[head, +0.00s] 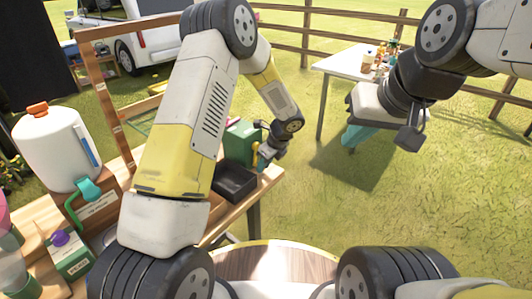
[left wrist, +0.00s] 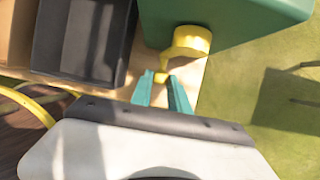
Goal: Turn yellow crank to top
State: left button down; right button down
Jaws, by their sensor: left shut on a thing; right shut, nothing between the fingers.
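The yellow crank (left wrist: 186,42) is on the side of a green box (left wrist: 230,15), with a round hub and a bent arm ending in a small handle. In the left wrist view my left gripper (left wrist: 162,80) has its teal fingers shut on the crank's handle. In the head view the green box (head: 240,142) stands at the table's far right corner, and my left gripper (head: 268,155) is at its right side, where the wrist hides most of the crank. My right gripper (head: 362,137) is shut and empty, hanging over the grass, well apart from the box.
A black tray (head: 235,184) lies in front of the green box on the wooden table (head: 222,222). A white jug (head: 55,148) and a green carton (head: 70,256) stand at the left. A white table (head: 340,63) with bottles is behind. The grass between is clear.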

pick_arm(q)
jog(key=shift+s+a+r+m+g+y, duration=0.25)
jog(key=shift+s+g+y, duration=0.1)
jog(key=shift+g+y, duration=0.35)
jog(key=shift+s+a+r+m+g+y, duration=0.15)
jog(key=shift+s+a+r+g+y, duration=0.25)
jog(key=shift+g, duration=0.5)
jog(key=shift+w+d+f, duration=0.1)
jog(key=shift+d+f, duration=0.05)
jog(key=c, duration=1.3)
grip_release()
jog(key=shift+o, duration=0.2)
jog(key=v, duration=0.7)
jog(key=shift+d+r, duration=0.25)
jog(key=shift+r, duration=0.05)
